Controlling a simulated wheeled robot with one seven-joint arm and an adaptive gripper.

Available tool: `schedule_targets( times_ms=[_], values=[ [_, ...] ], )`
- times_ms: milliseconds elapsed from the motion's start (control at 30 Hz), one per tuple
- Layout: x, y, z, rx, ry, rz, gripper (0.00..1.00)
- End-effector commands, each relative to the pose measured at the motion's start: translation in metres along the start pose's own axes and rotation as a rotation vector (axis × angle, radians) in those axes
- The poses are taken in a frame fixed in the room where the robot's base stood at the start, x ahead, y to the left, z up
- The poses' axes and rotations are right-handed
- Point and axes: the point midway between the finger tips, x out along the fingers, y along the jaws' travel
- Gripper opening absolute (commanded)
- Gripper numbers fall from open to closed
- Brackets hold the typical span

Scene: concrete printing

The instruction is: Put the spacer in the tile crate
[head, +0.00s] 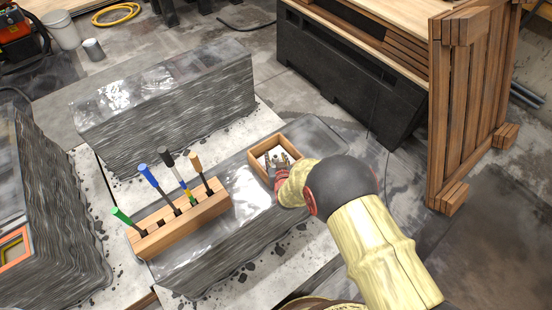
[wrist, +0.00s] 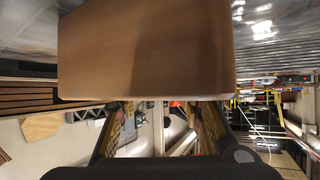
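The tile crate (head: 255,168) is a small open wooden box on the grey concrete block, with something pale inside it. My gripper (head: 276,160) is over the crate's opening in the head view, its grey fingers pointing in. In the wrist view, a brown wooden wall (wrist: 145,50), apparently the crate's side, fills the upper middle. The fingers of my gripper (wrist: 166,115) stand apart below its edge, with background showing between them, so it looks open. I cannot make out the spacer; the pale pieces in the crate are too small to tell apart.
A wooden rack (head: 190,215) with several coloured-handled tools stands left of the crate on the same block (head: 222,245). A taller layered concrete block (head: 170,110) stands behind. A slatted wooden frame (head: 470,115) and a black case (head: 340,85) are to the right.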

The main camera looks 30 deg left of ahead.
Motion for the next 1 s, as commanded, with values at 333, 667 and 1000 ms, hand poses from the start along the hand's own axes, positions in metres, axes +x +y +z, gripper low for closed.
schedule_targets(
  times_ms=[333,667,1000],
  values=[
    [-0.033,-0.001,-0.005,-0.001,-0.001,-0.001,0.37],
    [-0.098,-0.001,-0.005,-0.001,0.0,-0.001,0.37],
    [-0.122,0.0,-0.002,0.0,-0.001,0.0,0.37]
  ],
)
